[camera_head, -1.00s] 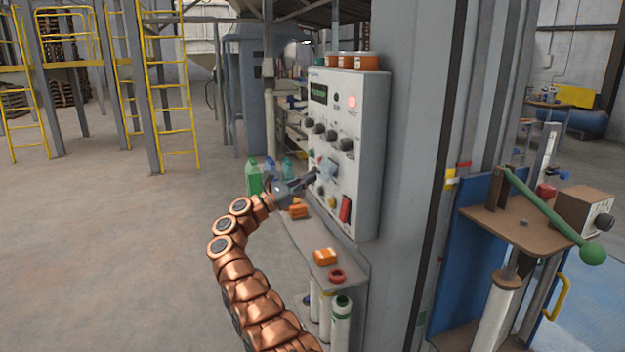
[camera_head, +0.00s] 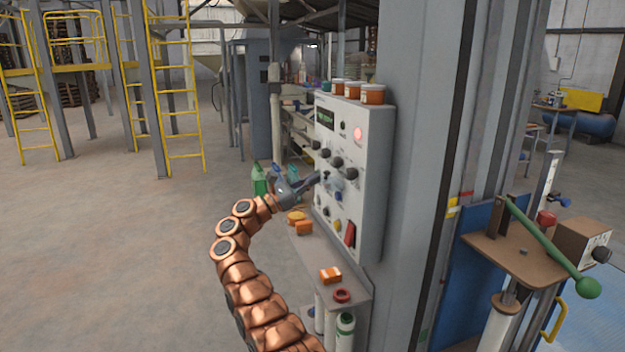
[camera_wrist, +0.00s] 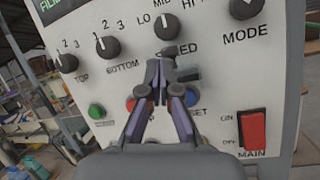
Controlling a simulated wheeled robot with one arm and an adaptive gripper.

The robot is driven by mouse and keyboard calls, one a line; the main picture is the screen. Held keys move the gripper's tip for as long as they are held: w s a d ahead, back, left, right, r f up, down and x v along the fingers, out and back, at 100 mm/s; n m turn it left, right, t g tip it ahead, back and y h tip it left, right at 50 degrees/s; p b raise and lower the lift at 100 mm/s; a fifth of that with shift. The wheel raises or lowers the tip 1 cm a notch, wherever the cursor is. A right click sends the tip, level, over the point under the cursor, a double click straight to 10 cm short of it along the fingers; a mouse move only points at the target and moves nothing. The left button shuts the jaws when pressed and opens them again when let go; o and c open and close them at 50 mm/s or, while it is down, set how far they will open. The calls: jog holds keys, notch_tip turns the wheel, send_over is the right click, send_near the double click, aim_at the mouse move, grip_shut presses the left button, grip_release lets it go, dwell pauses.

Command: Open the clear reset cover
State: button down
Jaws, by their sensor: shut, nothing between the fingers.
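The control panel (camera_head: 352,160) is a pale grey box on the column. A small clear cover (camera_head: 337,182) shows as a pale, see-through patch on its face, just beyond my fingertips; its angle is hard to tell. My gripper (camera_head: 317,177) is shut and empty, with its tips close to the panel face; contact cannot be told. In the wrist view my gripper (camera_wrist: 158,82) is in front of the button row and hides part of the RESET label. A blue button (camera_wrist: 190,98) shows just right of the fingers. The cover's outline is not clear there.
Black knobs (camera_wrist: 108,46) stick out above the buttons. A red main switch (camera_wrist: 253,131) is at lower right, a green button (camera_wrist: 96,111) at left. Below the panel a shelf (camera_head: 318,259) holds orange items. Orange-and-white jars (camera_head: 372,94) stand on top.

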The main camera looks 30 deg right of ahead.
jog(key=shift+s+d+r+y+p, duration=0.1)
jog(key=shift+d+r+y+p, duration=0.2)
jog(key=shift+r+y+p, duration=0.75)
jog(key=shift+f+h+p, duration=0.2)
jog(key=shift+h+p, duration=0.1)
jog(key=shift+h, duration=0.05)
jog(key=shift+f, duration=0.15)
